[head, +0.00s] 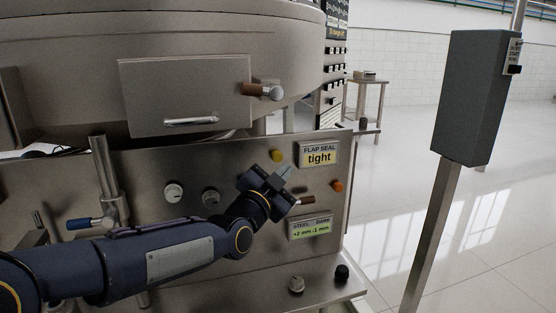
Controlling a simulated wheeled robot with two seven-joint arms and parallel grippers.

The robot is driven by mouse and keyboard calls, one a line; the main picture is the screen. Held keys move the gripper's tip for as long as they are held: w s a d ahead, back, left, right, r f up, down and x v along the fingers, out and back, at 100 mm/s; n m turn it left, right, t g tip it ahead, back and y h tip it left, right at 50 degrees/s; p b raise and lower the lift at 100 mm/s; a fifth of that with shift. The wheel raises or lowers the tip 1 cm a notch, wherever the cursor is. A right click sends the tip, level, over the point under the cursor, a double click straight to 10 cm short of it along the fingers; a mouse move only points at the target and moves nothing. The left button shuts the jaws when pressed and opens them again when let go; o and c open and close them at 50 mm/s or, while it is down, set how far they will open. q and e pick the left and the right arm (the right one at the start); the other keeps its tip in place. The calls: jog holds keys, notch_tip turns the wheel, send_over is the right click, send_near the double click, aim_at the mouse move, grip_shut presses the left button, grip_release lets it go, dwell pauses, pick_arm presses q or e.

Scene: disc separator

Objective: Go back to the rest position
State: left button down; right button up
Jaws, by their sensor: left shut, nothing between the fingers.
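My left arm comes in from the left across the front of the machine. My left gripper (282,177) is shut and empty, in front of the steel panel (240,248). It is just below the "FLAP SEAL tight" sign (320,154) and above the "STEEL DARK" display (310,228). A brown-handled lever (308,200) shows right beside the gripper; I cannot tell whether they touch. My right gripper is not in view.
The panel carries white knobs (173,192), a yellow button (277,156) and an orange button (337,185). A flap (185,92) with a handle is above. A grey box on a post (468,95) stands at right. Open floor lies between.

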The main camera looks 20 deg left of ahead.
pick_arm(q)
jog(key=shift+s+d, duration=0.35)
jog(key=shift+s, duration=0.15)
jog(key=shift+a, duration=0.1)
jog(key=s+a+f+n+g, duration=0.1)
jog(key=s+f+n+g, duration=0.3)
jog(key=s+f, duration=0.5)
jog(key=s+a+f+n+g, duration=0.25)
jog(key=s+f+g, duration=0.3)
jog(key=s, duration=0.65)
jog(key=s+f+n+g, duration=0.45)
jog(key=s+f, duration=0.35)
jog(key=s, duration=0.3)
notch_tip(320, 180, up, 23)
jog(key=s+p, duration=0.1)
jog(key=p, duration=2.2)
jog(key=shift+s, duration=0.3)
